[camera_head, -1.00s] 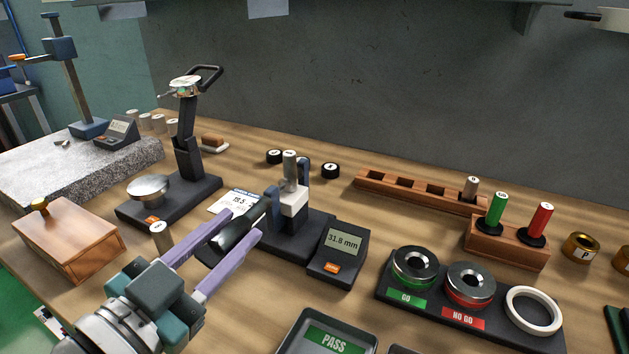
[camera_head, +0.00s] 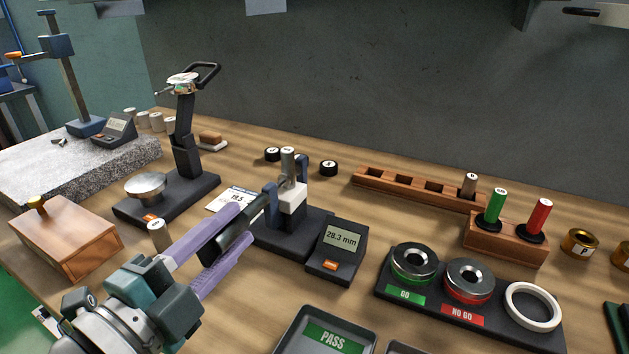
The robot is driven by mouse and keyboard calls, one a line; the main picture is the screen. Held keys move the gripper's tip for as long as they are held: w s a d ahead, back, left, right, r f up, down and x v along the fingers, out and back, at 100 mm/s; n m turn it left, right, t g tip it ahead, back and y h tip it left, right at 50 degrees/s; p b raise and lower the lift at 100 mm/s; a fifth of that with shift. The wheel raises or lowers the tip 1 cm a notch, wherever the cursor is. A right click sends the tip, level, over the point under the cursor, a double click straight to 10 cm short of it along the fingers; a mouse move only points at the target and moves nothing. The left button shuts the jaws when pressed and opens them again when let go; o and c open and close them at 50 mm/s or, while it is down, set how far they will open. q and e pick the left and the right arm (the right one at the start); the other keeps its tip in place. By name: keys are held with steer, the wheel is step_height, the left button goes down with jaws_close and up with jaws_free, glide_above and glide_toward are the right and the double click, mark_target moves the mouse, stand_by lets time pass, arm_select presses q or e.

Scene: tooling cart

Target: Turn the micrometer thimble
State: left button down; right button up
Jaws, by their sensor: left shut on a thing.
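The bench micrometer (camera_head: 292,220) stands on a dark base in the middle of the bench, with a grey cylinder (camera_head: 288,163) upright at its anvils. Its display (camera_head: 342,239) reads 28.3 mm. Its black thimble (camera_head: 232,228) points toward the lower left. My left gripper (camera_head: 232,242) comes in from the lower left, its two purple fingers shut on the thimble, one finger above and one below. The fingers hide part of the thimble. My right gripper is not in view.
A dial gauge stand (camera_head: 183,140) and a wooden box (camera_head: 66,240) stand to the left. A PASS tray (camera_head: 290,345) lies in front. GO and NO GO ring gauges (camera_head: 414,262) are at the right. A paper card (camera_head: 230,199) lies behind the thimble.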

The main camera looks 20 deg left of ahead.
mark_target(202, 260)
arm_select(q)
steer(key=shift+m, duration=1)
steer(key=c, duration=0.5)
jaws_free()
steer(key=shift+s, duration=0.1)
steer(key=s, duration=0.6)
steer(key=s+b, duration=0.1)
steer(key=s, duration=0.2)
steer(key=shift+s+a, duration=0.4)
